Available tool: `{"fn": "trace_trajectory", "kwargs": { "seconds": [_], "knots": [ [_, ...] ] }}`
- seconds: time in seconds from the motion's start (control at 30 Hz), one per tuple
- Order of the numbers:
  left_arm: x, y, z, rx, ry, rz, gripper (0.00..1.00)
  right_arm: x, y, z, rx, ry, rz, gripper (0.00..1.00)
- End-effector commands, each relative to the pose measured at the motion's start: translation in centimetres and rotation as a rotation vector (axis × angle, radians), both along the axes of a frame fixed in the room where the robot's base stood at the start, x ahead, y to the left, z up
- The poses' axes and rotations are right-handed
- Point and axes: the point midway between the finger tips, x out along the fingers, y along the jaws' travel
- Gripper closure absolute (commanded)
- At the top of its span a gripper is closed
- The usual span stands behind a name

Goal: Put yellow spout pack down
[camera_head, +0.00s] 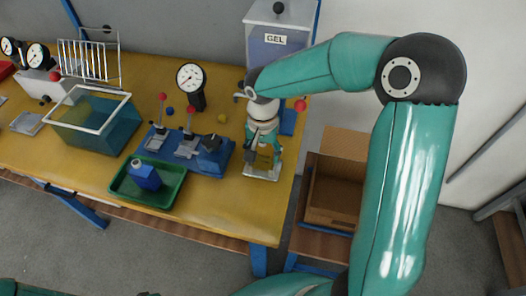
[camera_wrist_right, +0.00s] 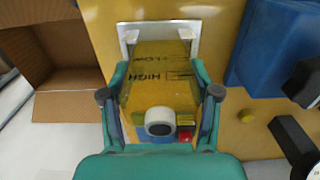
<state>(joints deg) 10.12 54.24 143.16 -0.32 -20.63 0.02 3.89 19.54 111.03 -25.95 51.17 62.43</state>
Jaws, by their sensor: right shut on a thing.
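The yellow spout pack (camera_wrist_right: 160,92) is between the fingers of my right gripper (camera_wrist_right: 160,105). It has dark lettering and a pale round spout facing the wrist camera. In the head view the pack (camera_head: 264,160) is partly hidden by my right gripper (camera_head: 262,150), which points down at the table's right end. A white tray or plate (camera_head: 262,175) is directly under or behind the pack. I cannot tell whether the pack touches it.
A blue fixture with levers (camera_head: 190,148) stands left of the pack. A green tray (camera_head: 175,194) holds a blue pack (camera_head: 145,176). A clear bin (camera_head: 95,100) stands further left. A GEL tank (camera_head: 275,55) is behind, and an open cardboard box (camera_head: 333,195) is off the table's right edge.

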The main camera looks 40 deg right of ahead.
Motion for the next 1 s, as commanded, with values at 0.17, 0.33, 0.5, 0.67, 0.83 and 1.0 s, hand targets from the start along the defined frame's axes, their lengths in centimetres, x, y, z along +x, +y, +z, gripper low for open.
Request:
{"fn": "trace_trajectory", "kwargs": {
  "seconds": [0.17,0.33,0.5,0.67,0.83,1.0],
  "knots": [
    [0.0,0.0,0.0,0.000,0.000,0.000,1.00,0.0,0.0,-0.2,0.000,-0.001,-0.001,0.73],
    [0.0,0.0,-0.3,0.000,0.000,0.000,1.00,0.0,0.0,-0.4,0.000,-0.001,-0.001,0.73],
    [0.0,0.0,-0.2,0.000,0.000,0.000,1.00,0.0,0.0,-0.3,0.000,-0.001,0.000,0.15],
    [0.0,0.0,-0.2,0.000,0.000,0.000,1.00,0.0,0.0,-0.3,0.000,-0.001,0.000,0.13],
    [0.0,0.0,-0.1,0.000,0.000,0.000,1.00,0.0,0.0,-0.3,0.000,-0.001,0.000,0.13],
    [0.0,0.0,0.0,0.000,0.000,0.000,1.00,0.1,0.0,0.7,-0.001,-0.005,-0.001,0.13]
  ]
}}
